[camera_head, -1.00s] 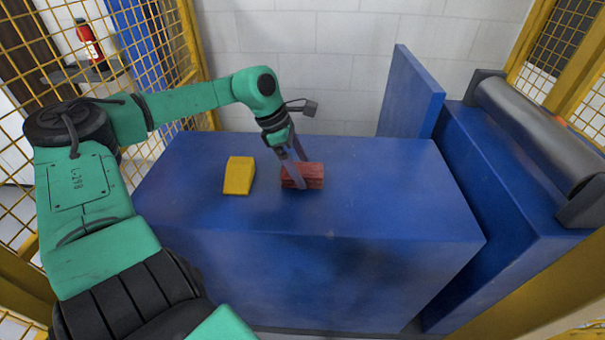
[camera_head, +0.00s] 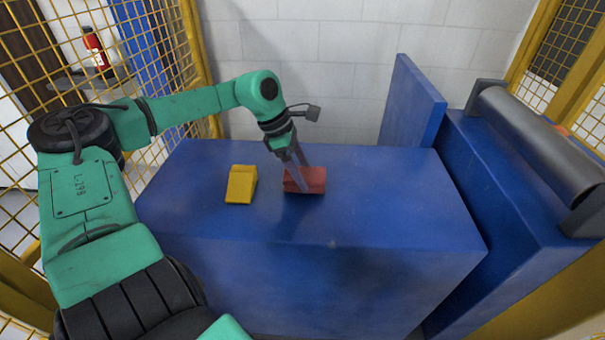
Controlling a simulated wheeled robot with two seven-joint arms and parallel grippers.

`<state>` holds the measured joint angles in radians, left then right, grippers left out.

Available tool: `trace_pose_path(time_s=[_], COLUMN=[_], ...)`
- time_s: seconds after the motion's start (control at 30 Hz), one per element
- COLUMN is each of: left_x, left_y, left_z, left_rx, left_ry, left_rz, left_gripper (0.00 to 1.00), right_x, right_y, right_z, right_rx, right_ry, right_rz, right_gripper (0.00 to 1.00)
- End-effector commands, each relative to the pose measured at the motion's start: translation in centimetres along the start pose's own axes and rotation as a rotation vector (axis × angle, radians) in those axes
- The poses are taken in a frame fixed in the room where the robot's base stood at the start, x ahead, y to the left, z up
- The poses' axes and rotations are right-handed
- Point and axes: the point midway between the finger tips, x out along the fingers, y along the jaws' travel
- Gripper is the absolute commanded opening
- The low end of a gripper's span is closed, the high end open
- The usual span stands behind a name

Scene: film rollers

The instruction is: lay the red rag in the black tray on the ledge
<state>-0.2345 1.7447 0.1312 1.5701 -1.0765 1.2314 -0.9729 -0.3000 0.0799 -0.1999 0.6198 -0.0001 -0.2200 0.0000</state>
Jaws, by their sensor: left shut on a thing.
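The red rag (camera_head: 314,180) is a folded block on top of the blue box-shaped bench, right of the middle of the left arm's reach. My left gripper (camera_head: 303,184) comes down on it from above and behind, and its fingers are shut on the rag. I cannot tell whether the rag is clear of the bench top. My right gripper is not in view. No black tray shows in this view.
A yellow rag or block (camera_head: 241,184) lies on the blue bench (camera_head: 390,210) left of the red rag. An upright blue panel (camera_head: 412,103) and a grey roller (camera_head: 535,135) stand at the right. Yellow mesh fencing (camera_head: 165,60) borders the left. The bench's right part is clear.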

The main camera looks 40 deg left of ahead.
Motion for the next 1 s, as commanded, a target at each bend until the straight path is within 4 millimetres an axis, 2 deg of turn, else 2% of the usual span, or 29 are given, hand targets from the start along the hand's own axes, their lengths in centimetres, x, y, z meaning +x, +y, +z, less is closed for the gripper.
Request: trace_pose_path(time_s=[0.17, 0.3, 0.4, 0.5, 0.6, 0.7, 1.0], left_x=[-4.7, -10.0, -13.3, -15.7, -17.1, -17.7, -17.7], left_y=[0.1, 0.1, 0.0, 0.0, 0.0, 0.0, 0.0], left_z=[1.9, 4.1, 5.5, 6.5, 7.1, 7.3, 7.3], left_rx=[0.003, 0.001, 0.001, 0.002, 0.0, 0.0, 0.001], left_ry=[0.001, 0.003, 0.002, 0.002, 0.002, 0.001, 0.0], left_rz=[0.009, 0.008, 0.005, 0.004, 0.002, 0.0, 0.0], left_gripper=[0.18, 0.18, 0.18, 0.18, 0.18, 0.18, 0.18], right_x=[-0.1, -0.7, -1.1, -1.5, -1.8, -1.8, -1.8], right_y=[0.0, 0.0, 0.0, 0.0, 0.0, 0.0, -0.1], right_z=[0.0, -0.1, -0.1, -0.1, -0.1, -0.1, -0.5], right_rx=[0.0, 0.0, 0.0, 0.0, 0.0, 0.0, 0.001], right_ry=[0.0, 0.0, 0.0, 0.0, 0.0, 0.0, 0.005], right_rz=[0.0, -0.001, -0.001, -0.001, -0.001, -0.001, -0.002], right_gripper=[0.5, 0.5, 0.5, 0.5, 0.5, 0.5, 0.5])
